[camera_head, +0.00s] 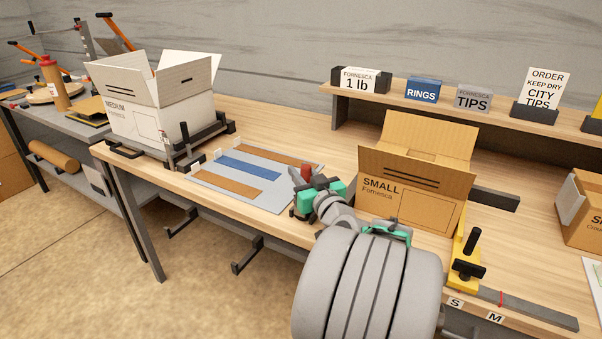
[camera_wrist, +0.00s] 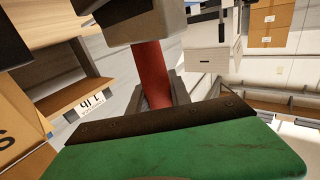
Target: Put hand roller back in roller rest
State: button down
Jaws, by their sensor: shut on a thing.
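My gripper (camera_head: 304,192) is above the front of the bench, at the right end of the grey mat. It is shut on a red-handled tool that I take to be the hand roller. Its red end (camera_head: 307,173) shows just past the fingers in the head view. In the wrist view the red handle (camera_wrist: 151,75) runs up from the dark bar to a grey and black block at the top. The roller's working end is not clear. I cannot pick out the roller rest with certainty; my arm hides part of the bench.
The grey mat (camera_head: 274,199) bears brown and blue strips. A white medium box (camera_head: 185,117) stands open at its left in a black frame. An open brown small box (camera_head: 385,197) stands right of my gripper. A yellow tool (camera_head: 464,275) with black handles is at the right front.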

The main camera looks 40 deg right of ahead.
jog(key=shift+f, duration=0.1)
dwell(0.3)
jog(key=c, duration=1.1)
grip_release()
jog(key=shift+s, duration=0.1)
